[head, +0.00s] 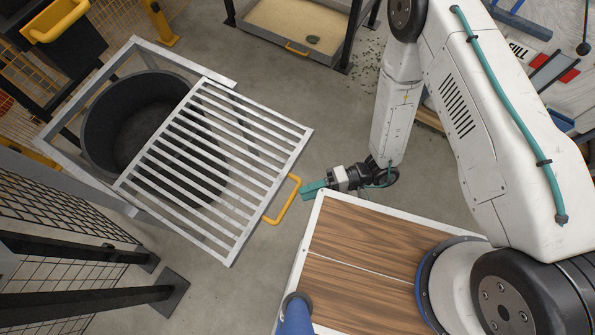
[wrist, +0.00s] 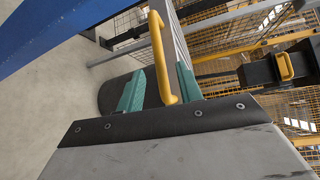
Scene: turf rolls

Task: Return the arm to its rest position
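My arm reaches down from the right in the head view. My gripper (head: 308,189) has teal fingers and points left, close beside the yellow handle (head: 281,203) of a sliding barred grate (head: 213,160). In the wrist view the two teal fingers of my gripper (wrist: 159,70) stand apart, and the yellow handle (wrist: 161,52) shows in the gap between them. There is space on both sides of the handle, and I see no finger closed on it. Whether it touches a finger is hard to tell.
The grate covers part of a dark round bin (head: 127,112) in a pale metal frame. My wood-topped base lies close below the gripper. Mesh fencing (head: 60,215) stands at left. A sand-filled tray (head: 300,27) is at the back. Grey floor between them is clear.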

